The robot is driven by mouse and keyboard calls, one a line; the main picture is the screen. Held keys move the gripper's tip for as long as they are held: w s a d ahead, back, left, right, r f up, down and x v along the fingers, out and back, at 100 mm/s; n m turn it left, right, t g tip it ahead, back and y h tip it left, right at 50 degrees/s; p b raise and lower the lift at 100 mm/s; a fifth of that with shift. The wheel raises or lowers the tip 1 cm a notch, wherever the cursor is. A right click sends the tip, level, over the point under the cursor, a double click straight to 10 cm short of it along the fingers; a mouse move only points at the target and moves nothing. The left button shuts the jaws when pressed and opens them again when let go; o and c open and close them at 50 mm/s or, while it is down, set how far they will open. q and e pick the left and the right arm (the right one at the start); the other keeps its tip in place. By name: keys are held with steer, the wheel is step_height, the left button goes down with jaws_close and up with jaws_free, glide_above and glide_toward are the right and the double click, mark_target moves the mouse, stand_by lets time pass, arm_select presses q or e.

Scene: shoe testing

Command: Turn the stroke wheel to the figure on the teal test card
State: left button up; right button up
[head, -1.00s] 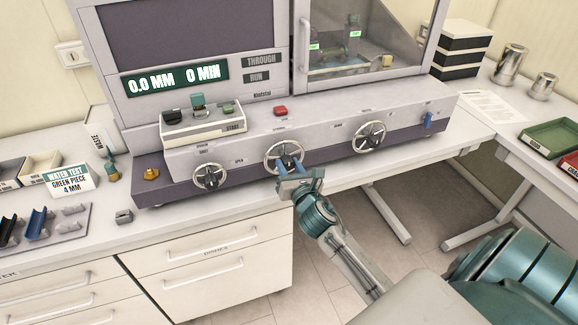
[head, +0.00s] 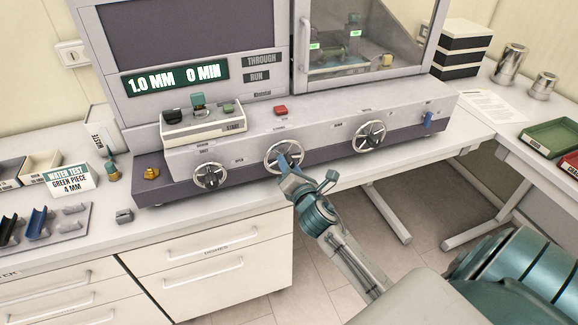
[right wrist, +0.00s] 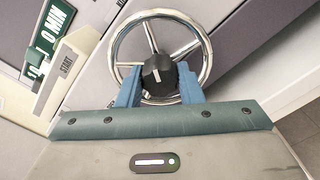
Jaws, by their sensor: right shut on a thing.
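The middle spoked wheel (head: 270,149) on the machine front has a chrome rim and a black hub knob; its label is too small to read surely. My right gripper (head: 285,163) is shut on this wheel's hub. In the right wrist view, its blue fingers (right wrist: 160,88) stand on both sides of the black knob (right wrist: 157,74), inside the rim (right wrist: 205,45). The display (head: 175,78) reads 1.0 MM and 0 MIN. The test card (head: 69,180) with a teal heading reads WATER TEST, GREEN PIECE, 4 MM. My left gripper is not in view.
Similar wheels sit to the left (head: 209,176) and right (head: 369,135) of the middle one. A blue lever (head: 428,119) is at the far right. Open floor lies below the right part of the bench.

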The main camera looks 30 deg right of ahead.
steer(key=m+b, duration=0.1)
steer(key=m, duration=0.4)
steer(key=shift+m, duration=0.3)
steer(key=m+b, duration=0.2)
steer(key=m, duration=0.3)
steer(key=shift+m, duration=0.4)
steer(key=o, duration=1)
steer(key=shift+b+v, duration=1.8)
steer(key=shift+v, duration=3.65)
